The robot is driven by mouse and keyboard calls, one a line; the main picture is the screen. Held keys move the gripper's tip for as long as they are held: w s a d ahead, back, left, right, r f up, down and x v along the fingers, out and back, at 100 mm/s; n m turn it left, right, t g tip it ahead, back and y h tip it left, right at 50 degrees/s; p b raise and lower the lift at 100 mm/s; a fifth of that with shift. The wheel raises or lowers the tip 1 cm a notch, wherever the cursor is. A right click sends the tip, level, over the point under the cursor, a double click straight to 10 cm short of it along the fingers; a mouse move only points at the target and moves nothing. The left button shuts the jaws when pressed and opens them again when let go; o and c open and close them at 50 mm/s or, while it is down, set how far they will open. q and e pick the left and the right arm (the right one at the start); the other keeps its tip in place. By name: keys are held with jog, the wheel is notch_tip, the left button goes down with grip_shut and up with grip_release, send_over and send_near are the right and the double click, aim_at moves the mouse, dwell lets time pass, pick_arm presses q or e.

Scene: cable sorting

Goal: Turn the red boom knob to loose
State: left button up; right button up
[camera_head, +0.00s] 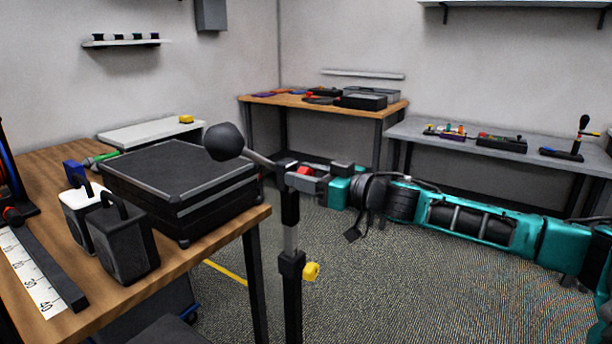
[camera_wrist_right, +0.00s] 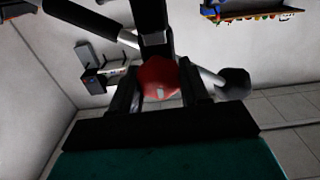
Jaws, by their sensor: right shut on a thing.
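The red boom knob (camera_head: 305,171) sits at the top of a black and silver stand (camera_head: 290,225). A boom with a dark round end (camera_head: 224,142) runs up and left from that joint. My right gripper (camera_head: 312,179) reaches in from the right and is shut on the knob. In the right wrist view the red knob (camera_wrist_right: 158,78) lies between the two dark fingers of the right gripper (camera_wrist_right: 158,92). The fingers hide its sides. A small light mark shows on its face. My left gripper is not in view.
A wooden table (camera_head: 190,246) at left holds a black case (camera_head: 180,180), a white box (camera_head: 80,213) and a dark box (camera_head: 124,243). A yellow knob (camera_head: 311,271) sits lower on the stand. More benches line the back wall. Open floor lies right of the stand.

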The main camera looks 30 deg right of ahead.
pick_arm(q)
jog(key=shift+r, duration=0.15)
pick_arm(e)
jog(key=n+p, duration=0.1)
jog(key=n, duration=0.2)
jog(key=shift+p, duration=0.35)
jog(key=n+p, duration=0.1)
jog(key=n, duration=0.3)
jog(key=shift+a, duration=0.1)
jog(key=n+p, duration=0.1)
jog(key=n, duration=0.1)
jog(key=shift+s+n, duration=0.1)
jog(key=shift+n, duration=0.2)
jog(key=n, duration=0.2)
jog(key=shift+f+n+p, duration=0.1)
jog(key=shift+n+p, duration=0.25)
jog(key=shift+n, duration=0.05)
jog(key=n, duration=0.3)
jog(key=shift+f, duration=0.1)
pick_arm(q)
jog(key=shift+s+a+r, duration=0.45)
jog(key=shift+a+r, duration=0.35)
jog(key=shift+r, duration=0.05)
pick_arm(e)
jog(key=shift+a+n, duration=0.1)
jog(key=shift+n, duration=0.9)
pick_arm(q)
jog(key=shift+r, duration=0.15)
